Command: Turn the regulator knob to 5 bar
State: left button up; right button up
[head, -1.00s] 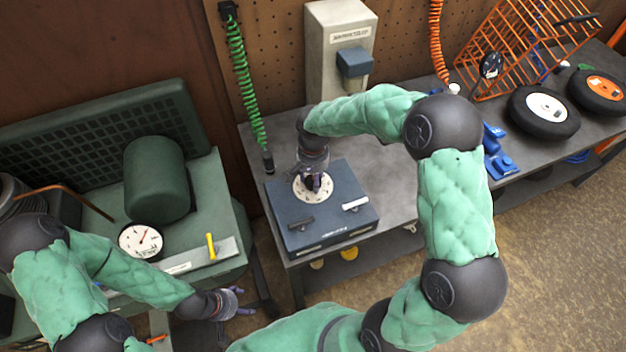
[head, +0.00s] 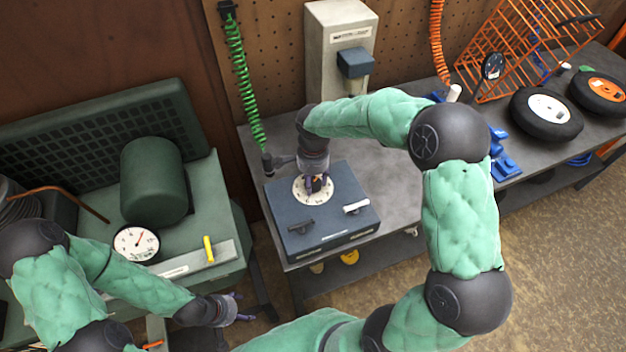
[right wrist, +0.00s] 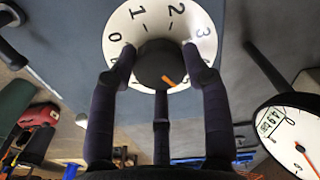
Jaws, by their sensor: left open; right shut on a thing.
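The dark regulator knob (right wrist: 155,66) sits on a white numbered dial (right wrist: 122,22), which also shows on top of the blue-grey box (head: 330,235) in the head view. My right gripper (head: 315,185) comes down from above with its fingers closed around the knob; they show in the right wrist view (right wrist: 160,75). The knob's orange mark points to the lower right in that view, beyond the 3. Fingers hide the dial numbers there. My left gripper (head: 238,308) is open and empty, in front of the green machine (head: 215,190).
A white gauge (head: 136,242) with a red needle is on the green machine beside a yellow lever (head: 209,248). A black handle (head: 301,227) and a white handle (head: 356,207) are on the box.

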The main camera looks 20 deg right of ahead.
aim_at(313, 182)
dwell(0.4)
jog(key=o, duration=1.1)
jog(key=shift+o, duration=0.2)
notch_tip(313, 182, up, 12)
